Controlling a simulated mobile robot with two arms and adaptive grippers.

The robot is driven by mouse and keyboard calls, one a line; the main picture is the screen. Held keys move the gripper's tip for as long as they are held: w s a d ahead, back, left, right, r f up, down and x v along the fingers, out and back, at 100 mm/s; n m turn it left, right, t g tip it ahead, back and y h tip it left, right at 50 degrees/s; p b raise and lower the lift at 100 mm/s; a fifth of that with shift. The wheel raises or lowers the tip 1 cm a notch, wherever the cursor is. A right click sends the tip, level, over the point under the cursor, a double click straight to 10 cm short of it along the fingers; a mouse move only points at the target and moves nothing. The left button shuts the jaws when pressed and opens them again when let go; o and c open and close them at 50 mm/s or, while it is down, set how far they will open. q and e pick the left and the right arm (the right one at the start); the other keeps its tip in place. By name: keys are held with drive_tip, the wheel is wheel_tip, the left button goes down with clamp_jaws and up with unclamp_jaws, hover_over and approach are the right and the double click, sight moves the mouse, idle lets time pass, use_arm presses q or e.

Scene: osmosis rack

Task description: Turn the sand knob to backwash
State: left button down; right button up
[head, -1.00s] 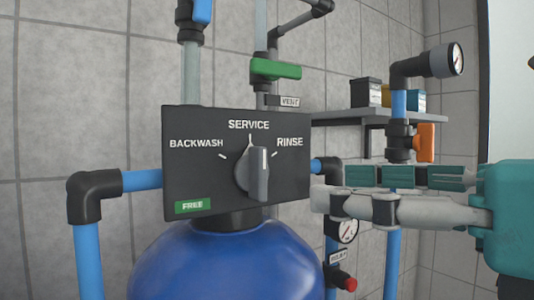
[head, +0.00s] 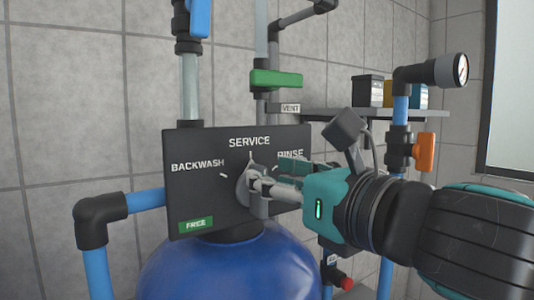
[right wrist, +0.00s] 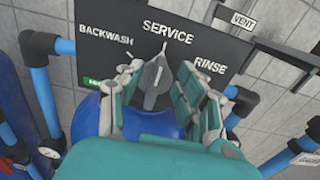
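The sand knob (right wrist: 154,84) is a grey dial with a raised bar handle on a black panel (head: 208,205) marked BACKWASH, SERVICE and RINSE. In the right wrist view its bar stands roughly upright, below the SERVICE mark. My right gripper (head: 268,187) is at the knob and partly covers it in the head view. In the right wrist view its two open fingers (right wrist: 161,78) straddle the knob. A gap shows on the right side; the left finger is very close, and I cannot tell if it touches. My left gripper is not in view.
The panel sits on a blue tank (head: 225,268). A blue pipe with a black elbow (head: 92,220) is at the left. A green valve handle (head: 276,79) is above.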

drive_tip(key=shift+p+x, duration=0.3)
drive_tip(key=shift+x, duration=0.85)
clamp_jaws()
